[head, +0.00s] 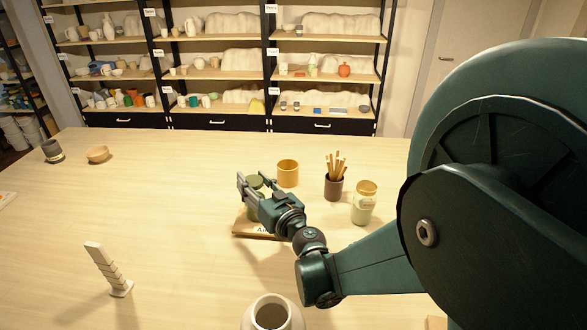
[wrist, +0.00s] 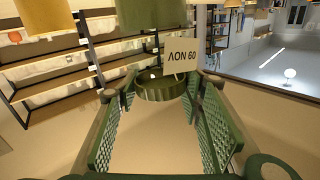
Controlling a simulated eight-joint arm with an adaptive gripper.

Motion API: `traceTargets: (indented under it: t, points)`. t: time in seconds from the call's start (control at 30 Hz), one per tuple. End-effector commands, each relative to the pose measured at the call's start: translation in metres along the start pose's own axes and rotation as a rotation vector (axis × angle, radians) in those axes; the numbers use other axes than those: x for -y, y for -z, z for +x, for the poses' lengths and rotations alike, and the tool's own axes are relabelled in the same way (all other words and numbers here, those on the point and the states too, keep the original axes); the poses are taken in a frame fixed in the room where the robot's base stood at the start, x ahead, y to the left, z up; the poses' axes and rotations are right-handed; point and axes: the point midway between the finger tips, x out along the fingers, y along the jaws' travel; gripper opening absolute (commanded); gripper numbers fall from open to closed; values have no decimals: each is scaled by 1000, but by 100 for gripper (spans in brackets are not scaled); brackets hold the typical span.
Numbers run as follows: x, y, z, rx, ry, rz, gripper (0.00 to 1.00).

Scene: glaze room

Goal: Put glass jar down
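The glass jar (head: 257,182) shows green between the fingers of my gripper (head: 254,186) in the head view. The wrist view is upside down. There the jar's green contents (wrist: 150,22) are at the top, its olive lid (wrist: 160,88) sits between the finger pads, and a white label reads upside down. The pads of my gripper (wrist: 160,95) reach both sides of the lid and appear closed on the jar. A wooden board (head: 243,229) with a partly hidden label lies beneath. My gripper hides the jar's base, so I cannot tell whether it touches the board.
A mustard cup (head: 288,173) stands behind the jar. To its right are a dark cup with sticks (head: 334,188) and another greenish jar (head: 363,207). A pale vase (head: 272,314) is at the front, and a white stepped piece (head: 108,268) at the left. The left-middle table is clear.

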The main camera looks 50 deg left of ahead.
Motion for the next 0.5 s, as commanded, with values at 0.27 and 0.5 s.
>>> traceTargets:
  t: [0.27, 0.5]
  points:
    - [0, 1, 0, 0, 0, 0, 51]
    - [0, 2, 0, 0, 0, 1, 51]
